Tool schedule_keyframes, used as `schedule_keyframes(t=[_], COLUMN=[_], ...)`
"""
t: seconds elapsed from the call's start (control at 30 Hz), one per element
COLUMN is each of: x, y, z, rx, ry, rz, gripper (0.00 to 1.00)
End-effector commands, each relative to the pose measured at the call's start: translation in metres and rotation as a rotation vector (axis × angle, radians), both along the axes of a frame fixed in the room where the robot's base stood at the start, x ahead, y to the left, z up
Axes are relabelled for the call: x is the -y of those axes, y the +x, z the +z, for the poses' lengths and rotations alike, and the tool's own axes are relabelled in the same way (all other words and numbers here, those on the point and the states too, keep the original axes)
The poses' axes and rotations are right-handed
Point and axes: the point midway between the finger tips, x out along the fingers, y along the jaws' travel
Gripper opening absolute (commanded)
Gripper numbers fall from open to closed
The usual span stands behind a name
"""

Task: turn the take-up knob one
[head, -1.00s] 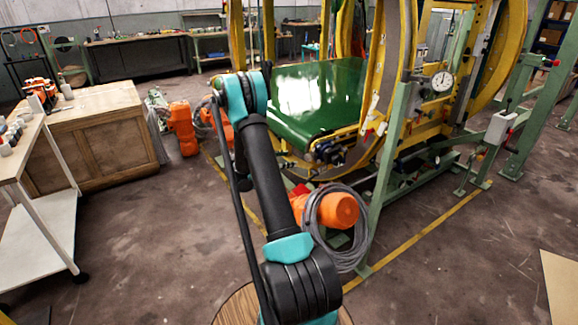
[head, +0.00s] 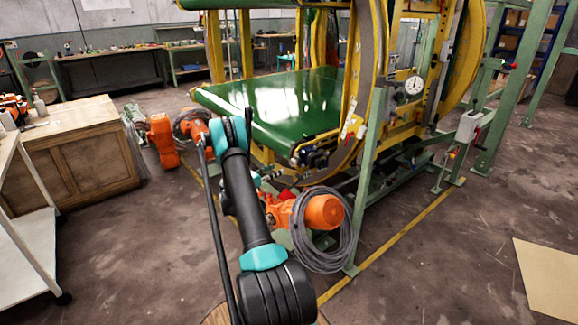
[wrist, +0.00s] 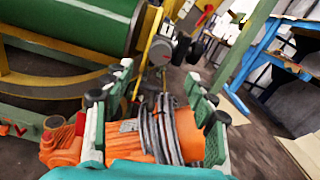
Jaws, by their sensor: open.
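Dark knob-like fittings (head: 312,157) sit at the near corner of the green belt (head: 290,100); I cannot tell which is take-up knob one. The wrist view shows dark round parts (wrist: 182,48) beside a grey box, past the fingers, right of the green roller (wrist: 75,20). My gripper (wrist: 158,80) is open, its green fingers with black pads spread to both sides. Nothing is held between them. An orange motor (wrist: 185,135) with a grey cable coil lies below and between the fingers in that picture. In the head view my arm hides most of the gripper.
The yellow ring frame (head: 370,75) and green posts stand close on the right. The orange motor (head: 324,212) and cable coil (head: 318,245) sit at the machine's foot. A wooden cabinet (head: 75,150) stands left. The floor at front right is mostly clear.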

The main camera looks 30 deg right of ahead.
Motion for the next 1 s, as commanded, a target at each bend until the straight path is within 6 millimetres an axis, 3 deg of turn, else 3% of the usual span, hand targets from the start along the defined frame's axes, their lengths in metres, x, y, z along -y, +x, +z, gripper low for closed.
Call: schedule_keyframes(t=[0.3,0.5,0.9,1.0], x=[0.062,0.085,0.092,0.092], y=[0.004,0.006,0.008,0.007], z=[0.000,0.000,0.000,0.000], rx=[0.001,0.001,0.001,0.001], ry=[0.001,0.001,0.000,0.000], rz=[-0.002,-0.001,0.001,0.001], gripper=[0.57,0.57,0.57,0.47])
